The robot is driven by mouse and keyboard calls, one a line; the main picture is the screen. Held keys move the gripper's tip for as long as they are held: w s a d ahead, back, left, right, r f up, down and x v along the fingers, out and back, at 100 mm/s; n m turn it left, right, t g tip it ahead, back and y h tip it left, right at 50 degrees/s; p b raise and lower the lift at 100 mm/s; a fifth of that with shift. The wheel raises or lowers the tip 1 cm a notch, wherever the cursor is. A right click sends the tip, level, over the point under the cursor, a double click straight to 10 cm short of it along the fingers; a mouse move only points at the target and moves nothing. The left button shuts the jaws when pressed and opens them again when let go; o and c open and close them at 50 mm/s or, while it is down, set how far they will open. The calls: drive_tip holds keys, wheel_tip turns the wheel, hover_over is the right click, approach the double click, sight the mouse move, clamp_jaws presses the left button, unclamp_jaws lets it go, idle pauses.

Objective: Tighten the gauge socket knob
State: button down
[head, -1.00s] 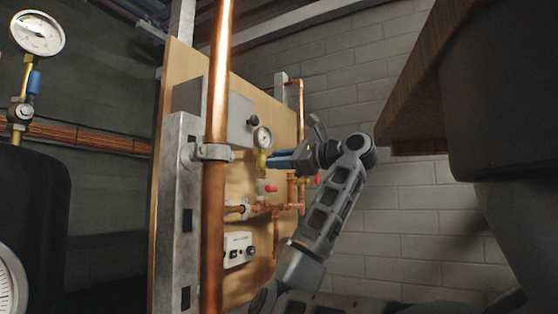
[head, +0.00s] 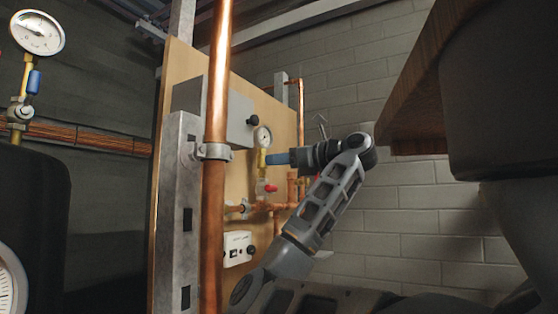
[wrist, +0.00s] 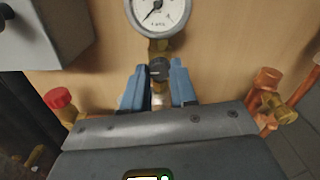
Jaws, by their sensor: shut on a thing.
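The gauge (head: 263,137) has a round white dial and hangs on the wooden panel. It also shows at the top of the wrist view (wrist: 158,12), partly cut off, with a brass socket (wrist: 159,48) below it. The dark round socket knob (wrist: 158,70) lies between the two blue fingers of my gripper (wrist: 158,88), which are shut on its sides. In the head view my gripper (head: 278,158) reaches in from the right, just below the gauge, and its fingers hide the knob.
A vertical copper pipe (head: 216,100) stands in front of the panel (head: 178,90). A grey box (wrist: 45,30) is left of the gauge, and a red knob (wrist: 58,98) lower left. Copper pipes (wrist: 268,80) run at the right. A wooden edge (head: 420,100) overhangs at upper right.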

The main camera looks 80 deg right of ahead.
drive_tip(key=shift+d+f, duration=0.1)
drive_tip(key=shift+f, duration=0.1)
drive_tip(key=c, duration=0.9)
unclamp_jaws()
drive_tip(key=shift+r, duration=0.15)
drive_tip(key=shift+b+v, duration=0.7)
drive_tip(key=shift+v, duration=3.2)
